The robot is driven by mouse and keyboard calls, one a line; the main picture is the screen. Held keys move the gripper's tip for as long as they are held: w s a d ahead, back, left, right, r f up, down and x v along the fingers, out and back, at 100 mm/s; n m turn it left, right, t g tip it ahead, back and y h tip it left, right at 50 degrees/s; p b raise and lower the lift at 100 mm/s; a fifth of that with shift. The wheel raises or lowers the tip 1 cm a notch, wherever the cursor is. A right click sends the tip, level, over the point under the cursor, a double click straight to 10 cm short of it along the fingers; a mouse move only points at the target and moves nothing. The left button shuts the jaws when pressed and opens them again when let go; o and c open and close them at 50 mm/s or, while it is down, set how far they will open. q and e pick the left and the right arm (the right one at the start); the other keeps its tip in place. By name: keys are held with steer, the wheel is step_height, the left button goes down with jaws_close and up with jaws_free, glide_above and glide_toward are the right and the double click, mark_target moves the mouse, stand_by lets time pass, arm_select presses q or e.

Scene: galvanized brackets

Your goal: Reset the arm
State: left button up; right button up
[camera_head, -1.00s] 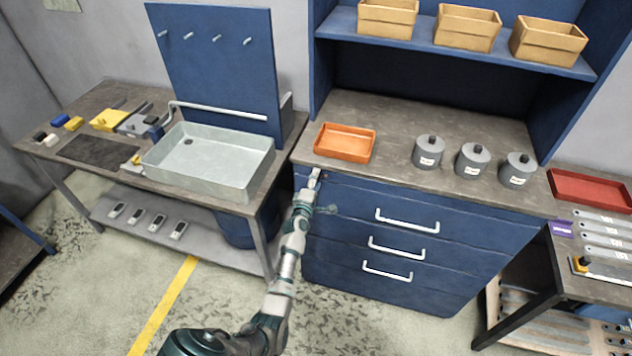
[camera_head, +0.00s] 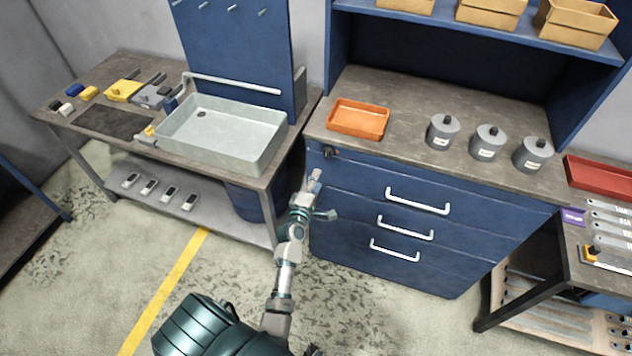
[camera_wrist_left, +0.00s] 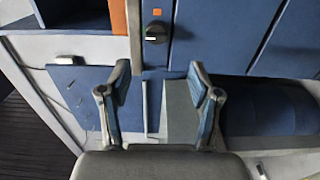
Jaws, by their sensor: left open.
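My left arm reaches up the middle of the head view. Its gripper (camera_head: 314,181) is small there, in front of the left end of the blue drawer cabinet (camera_head: 345,200), just below a dark knob (camera_head: 329,152). In the left wrist view the two fingers (camera_wrist_left: 160,84) stand apart with nothing between them. The knob (camera_wrist_left: 157,32) shows beyond the fingertips, with a clear gap. I do not see my right gripper.
An orange tray (camera_head: 358,119) and several grey lidded canisters stand on the cabinet top. A workbench with a grey basin (camera_head: 220,135) is at left. A red tray (camera_head: 600,177) is at right. Floor with a yellow line (camera_head: 170,285) is open at lower left.

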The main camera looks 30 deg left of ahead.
stand_by(0.3)
arm_select(q)
steer(key=s+d+f+m+g+h, duration=0.1)
steer(key=s+d+f+m+g, duration=0.2)
steer(key=f, duration=0.7)
steer(key=d+f+m+g+h, duration=0.1)
steer(key=d+f+m+h, duration=0.3)
steer(key=f, duration=0.7)
steer(key=s+d+f+m+g, duration=0.2)
steer(key=s+d+f+m, duration=0.1)
steer(key=s+f, duration=0.4)
steer(key=s+d+f+m+g, duration=0.25)
steer(key=s+f, duration=0.25)
steer(key=f, duration=0.4)
steer(key=s+d+f+m+g, duration=0.1)
steer(key=s+f+m+g, duration=0.15)
steer(key=s+f, duration=0.5)
steer(key=s+d+f+m+g, duration=0.25)
steer(key=s+f, duration=0.25)
steer(key=s, duration=0.5)
steer(key=s+a+f+m+g, duration=0.1)
steer(key=s+f+m, duration=0.1)
steer(key=s, duration=0.8)
steer(key=s+a+f+m+g+y, duration=0.1)
steer(key=s+f+m+g, duration=0.1)
steer(key=s, duration=0.8)
steer(key=shift+s+a+f+m, duration=0.2)
steer(key=shift+s+f+m, duration=0.15)
steer(key=shift+f+m, duration=0.45)
